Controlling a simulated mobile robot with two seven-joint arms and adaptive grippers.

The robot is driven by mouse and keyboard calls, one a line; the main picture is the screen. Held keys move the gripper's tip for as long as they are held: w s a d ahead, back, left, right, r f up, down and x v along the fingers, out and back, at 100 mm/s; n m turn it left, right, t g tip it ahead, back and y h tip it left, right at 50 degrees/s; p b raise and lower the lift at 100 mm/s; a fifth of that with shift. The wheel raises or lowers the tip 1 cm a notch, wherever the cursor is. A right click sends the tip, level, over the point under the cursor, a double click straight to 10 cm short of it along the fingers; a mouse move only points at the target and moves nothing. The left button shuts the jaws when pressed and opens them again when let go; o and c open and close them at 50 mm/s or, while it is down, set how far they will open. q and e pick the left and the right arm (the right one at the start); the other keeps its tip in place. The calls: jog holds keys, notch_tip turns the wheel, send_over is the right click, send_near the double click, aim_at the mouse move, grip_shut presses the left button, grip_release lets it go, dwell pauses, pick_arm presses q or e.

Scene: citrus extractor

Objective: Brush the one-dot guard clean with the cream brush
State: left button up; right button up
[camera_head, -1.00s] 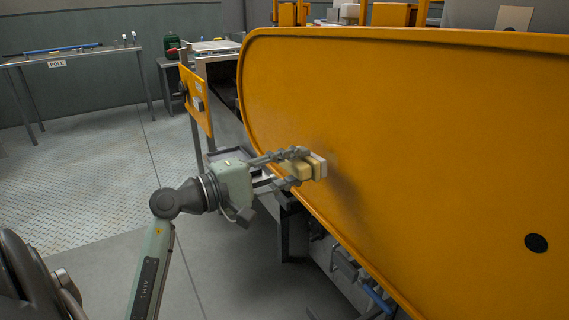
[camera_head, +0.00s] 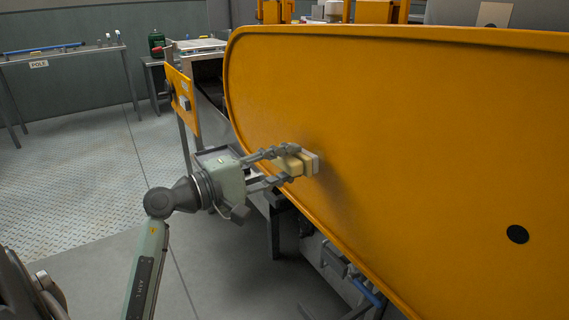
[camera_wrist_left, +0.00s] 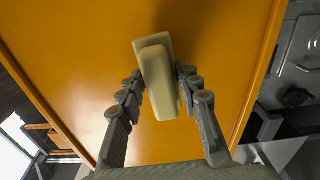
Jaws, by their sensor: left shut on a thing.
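The guard (camera_head: 420,130) is a large orange panel with a raised rim and one black dot (camera_head: 517,234) at its lower right. My left gripper (camera_head: 290,163) is shut on the cream brush (camera_head: 308,163), near the guard's left part. The brush's pale face is turned to the panel and looks to be at or very near its surface. A darker smudge (camera_head: 335,188) shows on the orange just right of the brush. In the left wrist view the brush (camera_wrist_left: 158,80) sits between both fingers, with the orange guard (camera_wrist_left: 80,50) behind it. My right gripper is not in view.
A bench with a POLE label (camera_head: 38,64) stands at the far left. A smaller orange panel (camera_head: 181,98) hangs beyond the guard's left edge. Grey machine parts (camera_head: 335,262) lie under the guard's lower edge. The floor at left is clear.

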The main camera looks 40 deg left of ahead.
aim_at(306, 171)
pick_arm(q)
jog(key=shift+x, duration=0.95)
jog(key=shift+s+d+b, duration=0.15)
jog(key=shift+s+d, duration=0.15)
jog(key=shift+d, duration=0.3)
jog(key=shift+s+d+b, duration=0.15)
jog(key=shift+s+d, duration=0.1)
jog(key=shift+d, duration=0.35)
jog(key=shift+s+d+b, duration=0.15)
jog(key=shift+s+d, duration=0.15)
jog(key=shift+d, duration=0.3)
jog(key=shift+f, duration=0.1)
jog(key=shift+w+a+b, duration=0.35)
jog(key=shift+a+b, duration=0.15)
jog(key=shift+a, duration=0.1)
jog(key=shift+w+a+b, duration=0.35)
jog(key=shift+a+b, duration=0.15)
jog(key=shift+a, duration=0.1)
jog(key=shift+c, duration=0.5)
jog(key=shift+w+a, duration=0.3)
jog(key=shift+a, duration=0.25)
jog(key=shift+c, duration=0.6)
